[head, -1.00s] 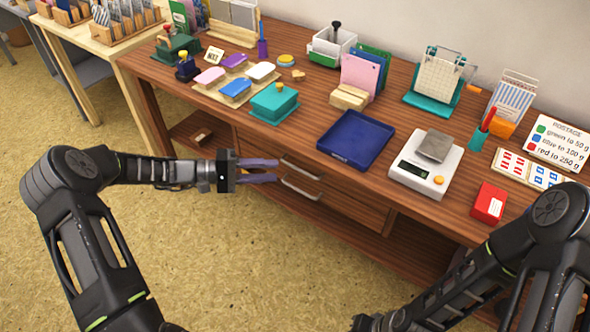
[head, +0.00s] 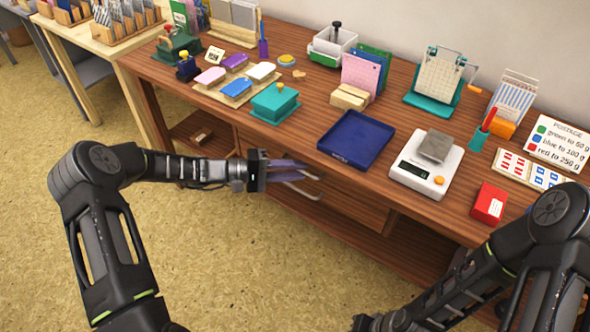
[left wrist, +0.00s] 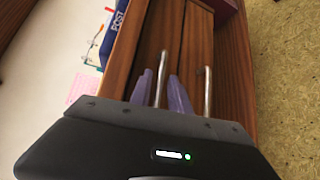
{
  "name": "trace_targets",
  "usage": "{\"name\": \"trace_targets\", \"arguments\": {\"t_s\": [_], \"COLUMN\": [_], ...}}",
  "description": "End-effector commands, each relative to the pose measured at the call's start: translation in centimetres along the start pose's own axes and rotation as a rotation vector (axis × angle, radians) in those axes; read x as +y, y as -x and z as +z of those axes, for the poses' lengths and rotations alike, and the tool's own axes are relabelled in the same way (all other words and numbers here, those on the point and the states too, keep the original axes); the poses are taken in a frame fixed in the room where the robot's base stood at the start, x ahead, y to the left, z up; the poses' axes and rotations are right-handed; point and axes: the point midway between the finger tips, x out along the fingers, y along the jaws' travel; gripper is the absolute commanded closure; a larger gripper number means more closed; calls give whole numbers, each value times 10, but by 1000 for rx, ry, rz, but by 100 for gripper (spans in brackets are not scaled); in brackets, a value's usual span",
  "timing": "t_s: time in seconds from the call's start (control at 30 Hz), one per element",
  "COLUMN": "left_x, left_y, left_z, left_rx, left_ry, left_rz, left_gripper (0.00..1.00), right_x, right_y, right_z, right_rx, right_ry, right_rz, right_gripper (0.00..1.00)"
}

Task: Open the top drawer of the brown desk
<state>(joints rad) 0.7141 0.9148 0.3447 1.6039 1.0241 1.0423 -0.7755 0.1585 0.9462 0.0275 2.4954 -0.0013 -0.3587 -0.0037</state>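The brown desk (head: 305,65) has two drawers, one above the other, each with a silver bar handle. The top drawer looks closed. My left gripper (head: 304,170) is at the drawer fronts, its purple fingers apart. In the left wrist view, the top drawer's handle (left wrist: 161,76) lies between the fingertips of my left gripper (left wrist: 162,82); contact cannot be told. The lower drawer's handle (left wrist: 208,92) is outside the fingers, to the right. In the head view my left gripper partly hides the top handle. My right arm is at the lower right, its fingers out of frame.
A blue tray (head: 356,140) and a white scale (head: 426,165) stand on the desk above the drawers. A teal box (head: 275,103) sits near the front edge. An open shelf (head: 203,134) is left of the drawers. The floor (head: 240,260) in front is clear.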

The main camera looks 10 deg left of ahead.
Motion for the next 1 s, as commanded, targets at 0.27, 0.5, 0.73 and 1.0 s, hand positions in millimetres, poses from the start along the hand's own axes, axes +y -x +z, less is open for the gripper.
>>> {"name": "trace_targets", "arguments": {"t_s": [0.27,0.5,0.73,1.0], "left_x": [0,0,0,0], "left_y": [0,0,0,0], "left_z": [0,0,0,0], "left_rx": [0,0,0,0], "left_ry": [0,0,0,0], "left_rz": [0,-1,-1,-1], "left_gripper": [100,100,100,100], "right_x": [0,0,0,0], "right_y": [0,0,0,0], "right_z": [0,0,0,0], "right_rx": [0,0,0,0], "right_ry": [0,0,0,0], "right_rz": [0,0,0,0], "right_gripper": [100,100,100,100]}}
